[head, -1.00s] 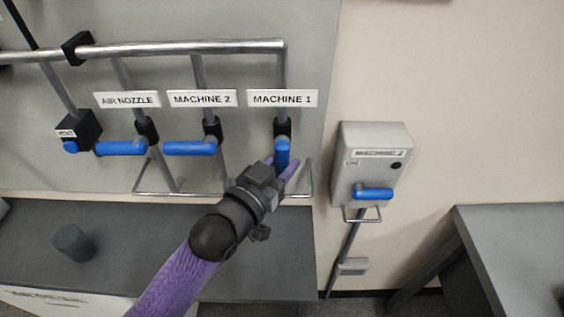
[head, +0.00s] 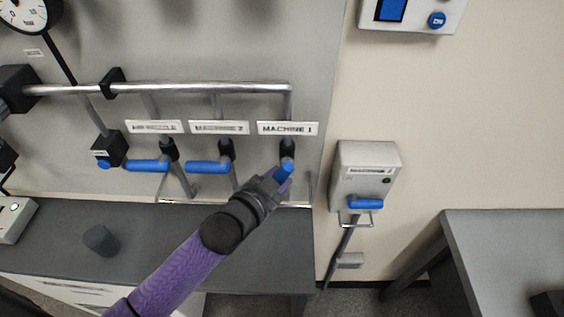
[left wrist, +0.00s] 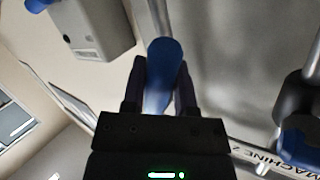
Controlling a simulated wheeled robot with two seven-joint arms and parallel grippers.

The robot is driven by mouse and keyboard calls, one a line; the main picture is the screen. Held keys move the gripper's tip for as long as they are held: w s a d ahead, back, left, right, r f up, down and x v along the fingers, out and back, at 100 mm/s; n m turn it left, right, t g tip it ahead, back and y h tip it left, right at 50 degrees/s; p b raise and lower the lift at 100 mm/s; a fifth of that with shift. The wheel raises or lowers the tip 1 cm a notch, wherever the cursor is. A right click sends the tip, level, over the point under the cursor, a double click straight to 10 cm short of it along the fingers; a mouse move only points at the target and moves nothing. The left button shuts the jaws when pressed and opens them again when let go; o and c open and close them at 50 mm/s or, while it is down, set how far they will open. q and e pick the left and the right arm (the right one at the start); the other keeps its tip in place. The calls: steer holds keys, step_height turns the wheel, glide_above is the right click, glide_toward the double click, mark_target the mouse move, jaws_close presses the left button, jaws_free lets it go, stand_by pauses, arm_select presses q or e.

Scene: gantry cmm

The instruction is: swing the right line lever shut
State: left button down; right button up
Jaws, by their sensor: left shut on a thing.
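The right line lever (head: 287,167) is a short blue handle on a black valve under the label MACHINE 1. It points downward from its valve, roughly in line with the drop pipe. My left gripper (head: 281,180) reaches up from below and is shut on this lever, hiding its lower end. In the left wrist view the blue handle (left wrist: 161,70) lies between the two dark fingers. The MACHINE 2 lever (head: 207,167) and the AIR NOZZLE lever (head: 148,166) stick out sideways to the left. My right gripper is not in view.
A grey wall box (head: 362,175) with its own blue handle (head: 366,203) hangs right of the lever. A metal rail (head: 200,88) runs above the valves. A dark bench (head: 60,225) with a small dark cylinder (head: 101,240) stands below; a grey table (head: 500,240) is at right.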

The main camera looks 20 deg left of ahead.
arm_select(q)
steer(key=m+g+y+p, duration=0.1)
steer(key=p, duration=0.2)
steer(key=a+r+m+g+y+p, duration=0.1)
steer(key=m+y+p, duration=0.1)
steer(key=p, duration=0.2)
steer(key=r+m+y+p, duration=0.1)
steer(key=m+p, duration=0.1)
steer(key=p, duration=0.1)
steer(key=shift+s+a+r+g, duration=0.25)
steer(key=shift+a+g, duration=0.1)
steer(key=shift+g, duration=0.05)
steer(key=shift+a+r+m+g+y+p, duration=0.1)
steer(key=shift+r+m+g+y+p, duration=0.2)
steer(key=shift+m+y+p, duration=0.5)
steer(key=shift+r+m+y+p, duration=0.2)
steer(key=shift+m+y+p, duration=0.2)
steer(key=shift+y+p, duration=0.3)
steer(key=shift+c, duration=2)
jaws_free()
